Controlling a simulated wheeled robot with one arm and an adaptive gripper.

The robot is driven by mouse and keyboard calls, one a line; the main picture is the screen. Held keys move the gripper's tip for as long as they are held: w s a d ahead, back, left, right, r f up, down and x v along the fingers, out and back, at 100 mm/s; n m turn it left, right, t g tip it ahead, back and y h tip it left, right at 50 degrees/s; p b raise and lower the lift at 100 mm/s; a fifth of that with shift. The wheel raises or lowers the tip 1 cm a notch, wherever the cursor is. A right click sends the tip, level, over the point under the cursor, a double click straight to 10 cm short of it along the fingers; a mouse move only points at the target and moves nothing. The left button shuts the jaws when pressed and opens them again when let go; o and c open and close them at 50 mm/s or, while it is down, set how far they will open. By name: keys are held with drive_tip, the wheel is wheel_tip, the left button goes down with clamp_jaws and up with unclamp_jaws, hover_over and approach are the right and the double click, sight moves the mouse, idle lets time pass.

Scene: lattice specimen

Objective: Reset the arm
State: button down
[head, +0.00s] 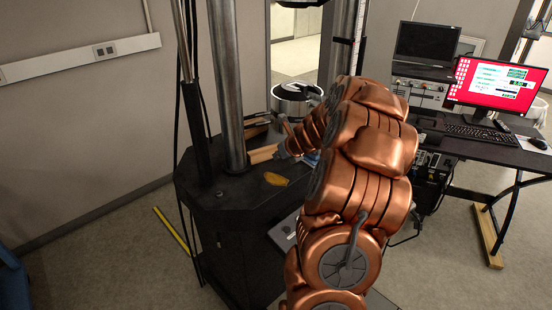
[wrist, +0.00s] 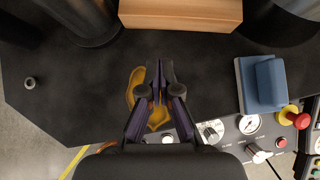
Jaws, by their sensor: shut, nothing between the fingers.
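My copper-coloured arm rises in the head view and bends over a black machine base. In the wrist view my gripper (wrist: 161,66) points down over the black base top (wrist: 75,85), its dark fingertips close together with nothing held between them. An orange-yellow flat piece (wrist: 136,92) lies on the base top below and beside the fingers, partly hidden by them. The same piece shows in the head view (head: 276,179). The gripper's fingertips are hard to make out in the head view.
A wooden block (wrist: 180,13) lies just beyond the fingertips. A blue block (wrist: 264,83) and a control panel with knobs, a gauge (wrist: 248,123) and a red button (wrist: 300,120) are to the right. Steel columns (head: 228,80) stand close by. A desk with a monitor (head: 497,82) is at right.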

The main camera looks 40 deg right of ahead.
drive_tip(key=shift+b+v, duration=0.4)
drive_tip(key=shift+v, duration=2.5)
drive_tip(key=s+a+r+n+g+y, duration=0.1)
drive_tip(key=s+a+n+g+y, duration=0.15)
drive_tip(key=a+n, duration=1)
drive_tip(key=s+a+r+n+g+y, duration=0.1)
drive_tip(key=s+a+n+y, duration=0.35)
drive_tip(key=a, duration=1.45)
drive_tip(key=s+a+n+g+h, duration=0.2)
drive_tip(key=s+a+n+g, duration=0.2)
drive_tip(key=s+a+n, duration=0.65)
drive_tip(key=s+d+f+n+g+h, duration=0.1)
drive_tip(key=s+d+n+g+h, duration=0.1)
drive_tip(key=s+n, duration=0.8)
drive_tip(key=s+g+h, duration=0.1)
drive_tip(key=s, duration=0.2)
drive_tip(key=shift+f+n, duration=0.3)
drive_tip(key=shift+n, duration=0.05)
drive_tip(key=shift+s+d, duration=0.1)
